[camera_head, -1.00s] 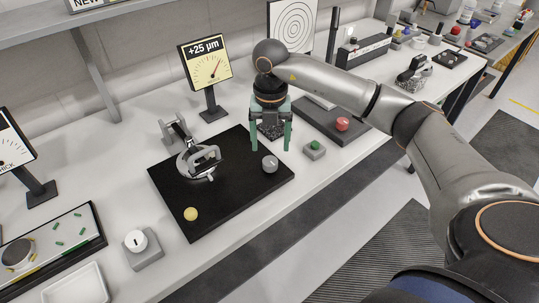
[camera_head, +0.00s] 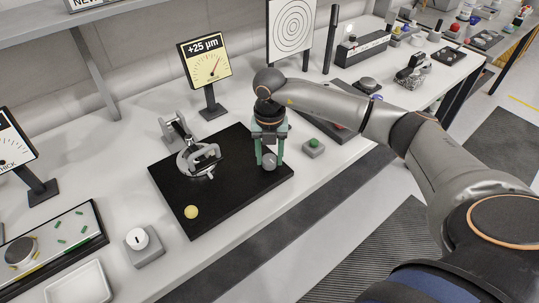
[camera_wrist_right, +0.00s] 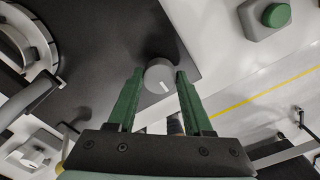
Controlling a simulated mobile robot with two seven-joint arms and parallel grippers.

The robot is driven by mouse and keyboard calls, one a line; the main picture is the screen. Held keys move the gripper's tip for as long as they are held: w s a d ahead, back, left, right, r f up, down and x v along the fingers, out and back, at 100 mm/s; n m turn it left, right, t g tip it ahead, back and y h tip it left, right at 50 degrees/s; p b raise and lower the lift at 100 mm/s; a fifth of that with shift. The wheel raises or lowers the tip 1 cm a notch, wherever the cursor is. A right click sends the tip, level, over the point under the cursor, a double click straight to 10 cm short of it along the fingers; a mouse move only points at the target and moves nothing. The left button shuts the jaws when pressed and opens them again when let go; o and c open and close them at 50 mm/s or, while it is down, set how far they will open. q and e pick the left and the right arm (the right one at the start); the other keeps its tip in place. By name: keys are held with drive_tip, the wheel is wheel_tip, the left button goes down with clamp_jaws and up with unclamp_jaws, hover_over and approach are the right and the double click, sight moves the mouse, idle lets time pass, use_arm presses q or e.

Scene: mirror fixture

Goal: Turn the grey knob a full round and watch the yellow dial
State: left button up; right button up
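The grey knob (camera_head: 269,162) stands near the right corner of a black board (camera_head: 170,192). In the right wrist view the knob (camera_wrist_right: 158,80) has a white mark on its face. My right gripper (camera_head: 269,163) reaches down over it, with one green finger on each side. In the wrist view narrow gaps show between the knob and the fingers (camera_wrist_right: 159,73), so the gripper looks open around it, not clamped. The yellow dial (camera_head: 206,66) stands behind the board and reads +25 µm, its needle tilted to the upper right. My left gripper is out of view.
A mirror mount (camera_head: 200,158) and a yellow knob (camera_head: 191,212) are on the black board. A green button box (camera_head: 313,148) is close to the right of my gripper. A target screen (camera_head: 292,30) stands behind. A white-knobbed box (camera_head: 142,247) is at the front left.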

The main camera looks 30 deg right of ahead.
clamp_jaws()
drive_tip(key=shift+n, duration=0.3)
drive_tip(key=n+b, duration=0.1)
drive_tip(key=n, duration=0.1)
drive_tip(key=shift+n+b, duration=0.4)
drive_tip(key=n+b, duration=0.1)
drive_tip(key=n, duration=0.2)
drive_tip(key=shift+n, duration=0.3)
drive_tip(key=n+b, duration=0.2)
drive_tip(key=n, duration=0.2)
drive_tip(key=shift+n+b, duration=0.6)
drive_tip(key=shift+n, duration=1.1)
drive_tip(key=shift+r, duration=0.1)
